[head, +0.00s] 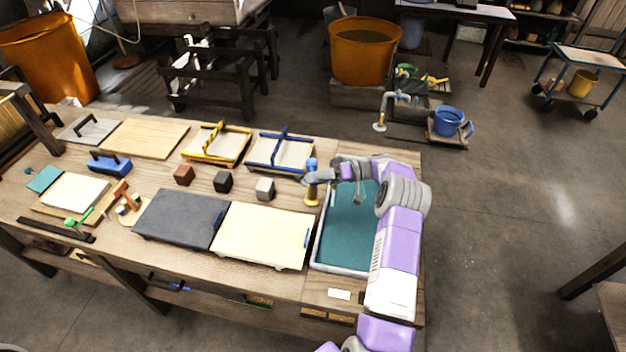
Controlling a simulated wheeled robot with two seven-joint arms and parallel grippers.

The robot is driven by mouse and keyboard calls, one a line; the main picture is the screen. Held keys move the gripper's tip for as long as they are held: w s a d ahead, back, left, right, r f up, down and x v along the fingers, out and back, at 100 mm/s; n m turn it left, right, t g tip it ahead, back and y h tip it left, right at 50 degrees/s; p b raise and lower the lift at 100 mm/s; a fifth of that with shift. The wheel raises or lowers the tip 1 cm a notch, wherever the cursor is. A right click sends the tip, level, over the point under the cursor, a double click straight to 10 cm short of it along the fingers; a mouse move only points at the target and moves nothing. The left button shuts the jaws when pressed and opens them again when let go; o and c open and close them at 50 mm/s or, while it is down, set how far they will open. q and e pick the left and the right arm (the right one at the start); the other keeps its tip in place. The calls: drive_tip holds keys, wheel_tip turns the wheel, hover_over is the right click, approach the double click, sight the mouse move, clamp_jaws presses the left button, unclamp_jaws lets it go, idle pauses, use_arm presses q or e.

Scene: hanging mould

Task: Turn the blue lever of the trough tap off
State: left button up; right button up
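The tap at the trough has an upright blue lever (311,164) on top of a brass-yellow body (311,195). It stands at the back left corner of the trough (319,245), a pale-rimmed tray with a teal inside at the right end of the workbench. My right arm reaches over the trough from the front right. My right gripper (308,180) points left and lies across the tap, just below the top of the lever. It hides the middle of the tap. I cannot tell whether its fingers touch the lever or how far apart they are. My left gripper is not in view.
Left of the trough lie a cream slab (262,236) and a dark grey slab (180,218). Another spout (381,122) stands on the floor area beyond the bench.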

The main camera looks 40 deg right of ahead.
drive_tip(key=v, duration=0.7)
drive_tip(key=shift+d, duration=0.25)
drive_tip(key=shift+s, duration=0.15)
